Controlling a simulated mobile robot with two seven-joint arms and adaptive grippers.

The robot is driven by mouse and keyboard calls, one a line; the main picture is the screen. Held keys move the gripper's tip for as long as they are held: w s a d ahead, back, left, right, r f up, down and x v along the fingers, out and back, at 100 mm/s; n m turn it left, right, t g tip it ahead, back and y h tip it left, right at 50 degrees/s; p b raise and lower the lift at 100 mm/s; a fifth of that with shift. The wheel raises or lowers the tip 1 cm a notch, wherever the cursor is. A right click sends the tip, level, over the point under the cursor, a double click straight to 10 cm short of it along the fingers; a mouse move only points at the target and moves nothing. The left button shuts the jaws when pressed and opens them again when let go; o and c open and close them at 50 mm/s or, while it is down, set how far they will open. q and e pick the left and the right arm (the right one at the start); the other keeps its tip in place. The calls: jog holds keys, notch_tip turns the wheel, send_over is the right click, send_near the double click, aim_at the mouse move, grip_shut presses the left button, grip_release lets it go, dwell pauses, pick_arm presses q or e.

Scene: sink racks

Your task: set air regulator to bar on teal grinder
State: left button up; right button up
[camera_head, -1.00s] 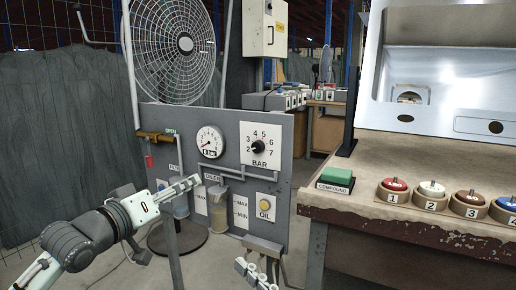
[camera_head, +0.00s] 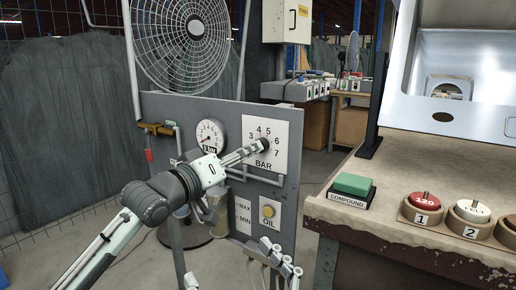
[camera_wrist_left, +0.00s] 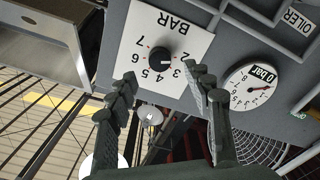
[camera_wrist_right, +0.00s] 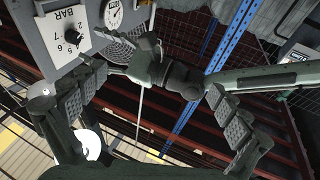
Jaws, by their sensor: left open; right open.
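The black regulator knob (camera_head: 263,144) sits on a white BAR dial plate (camera_head: 281,160) numbered 2 to 7. In the left wrist view, a pale mark shows on the knob (camera_wrist_left: 155,60), but I cannot tell which number it points to. The round pressure gauge (camera_head: 210,136) is left of the plate. My left gripper (camera_head: 245,153) is open in front of the panel, its fingertips close to the knob; contact is unclear. In the left wrist view, the knob lies just beyond its fingertips (camera_wrist_left: 162,85). My right gripper (camera_head: 282,257) is open and empty, lower and nearer me. No teal grinder is identifiable.
At right, a worn bench (camera_head: 400,205) holds a green COMPOUND block (camera_head: 352,184) and several numbered discs. A metal hood (camera_head: 440,60) stands behind.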

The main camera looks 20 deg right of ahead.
pick_arm(q)
jog(key=shift+x, duration=2.6)
pick_arm(e)
jog(key=shift+s+a+r+t+y, duration=0.1)
jog(key=shift+s+r+t+y, duration=0.15)
jog(key=shift+r, duration=0.3)
jog(key=shift+s+a+r+t+y, duration=0.15)
jog(key=shift+s+r+t, duration=0.1)
jog(key=shift+r, duration=0.25)
pick_arm(q)
jog(key=c, duration=1.2)
pick_arm(e)
jog(key=shift+w, duration=0.1)
